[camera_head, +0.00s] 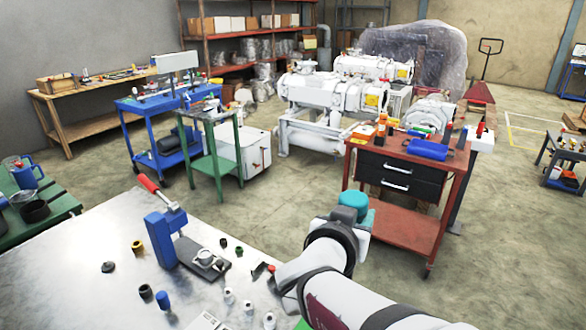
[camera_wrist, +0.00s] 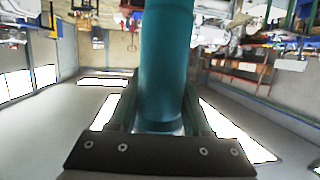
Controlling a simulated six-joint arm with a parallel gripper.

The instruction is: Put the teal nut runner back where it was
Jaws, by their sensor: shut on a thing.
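The teal nut runner (camera_head: 353,200) is in my gripper, off the metal table's far right edge in the head view. Only its rounded teal top shows there. In the wrist view its teal cylinder (camera_wrist: 165,60) runs from the top of the picture down between the two fingers. My gripper (camera_wrist: 160,112) is shut on it. In the head view my gripper (camera_head: 345,225) is mostly hidden by the nut runner and my wrist. The wrist view looks upside down, and nothing touches the nut runner besides the fingers.
The metal table (camera_head: 90,225) holds a blue press (camera_head: 165,238) with a red lever, small cups, rings and white bottles. A red tool cart (camera_head: 400,225) with black drawers stands beyond my gripper. A green stand (camera_head: 205,150) is farther left. Bare floor lies between.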

